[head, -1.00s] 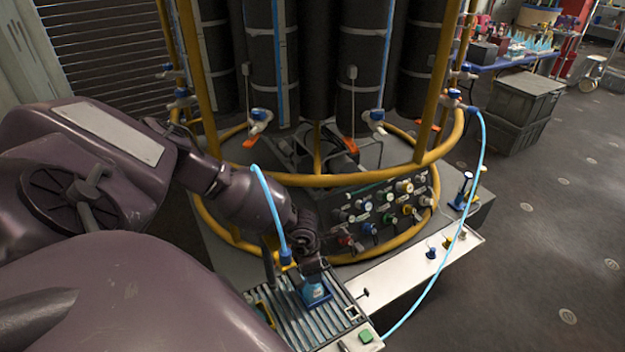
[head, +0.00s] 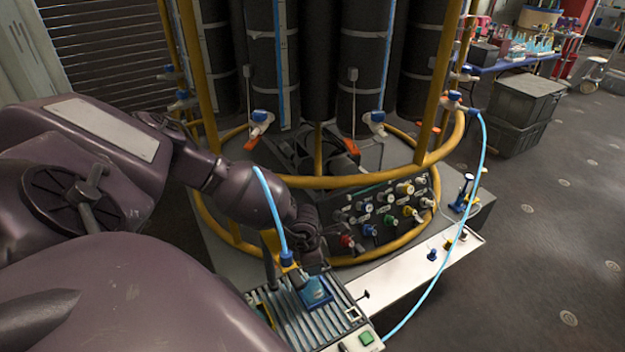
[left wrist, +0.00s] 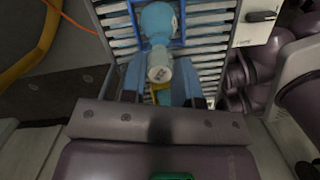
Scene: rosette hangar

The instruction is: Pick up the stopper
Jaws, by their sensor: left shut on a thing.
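My left gripper (left wrist: 161,78) has its two blue fingers on either side of a small pale, round-ended piece, which looks like the stopper (left wrist: 159,73). The fingers appear closed on it. Just beyond it in the left wrist view is a rounded light-blue body (left wrist: 157,20) within a blue frame. I cannot tell whether the stopper is apart from that body. In the head view, my left gripper is low over a ribbed tray (head: 290,318), beside a blue object (head: 317,291); my wrist hides the stopper there. My right gripper is not in view.
A yellow ring rail (head: 345,180) surrounds dark columns behind the tray. A panel of coloured knobs (head: 385,212) faces forward. A light-blue hose (head: 478,165) curves down at the right. A white ledge (head: 400,282) extends right; open floor lies beyond.

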